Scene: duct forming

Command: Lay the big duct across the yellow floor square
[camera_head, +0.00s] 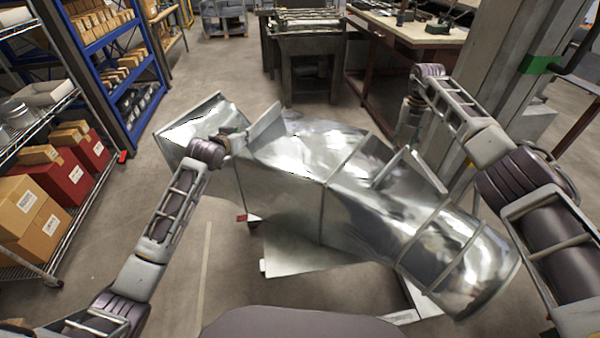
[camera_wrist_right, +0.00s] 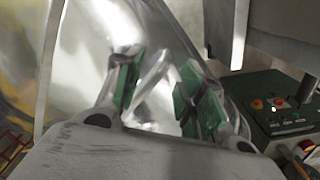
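The big duct (camera_head: 335,190) is a shiny sheet-metal piece running from upper left to lower right in the head view. It has a flared left end, raised fins and a rounded right end. My left gripper (camera_head: 232,145) is at the duct's upper left, by a fin; its fingers are too small to judge. My right gripper is hidden behind the duct in the head view. In the right wrist view my right gripper (camera_wrist_right: 158,90) has its green-padded fingers apart, with shiny metal (camera_wrist_right: 80,60) close behind them. No yellow square is clearly visible; a pale line (camera_head: 206,260) marks the floor.
Shelves with boxes (camera_head: 35,215) stand at left, beside a blue rack (camera_head: 110,60). A dark machine (camera_head: 305,50) and a workbench (camera_head: 430,35) stand behind. A grey column (camera_head: 500,90) is at right. The right wrist view shows a control box (camera_wrist_right: 285,105) with buttons. Floor left of the duct is clear.

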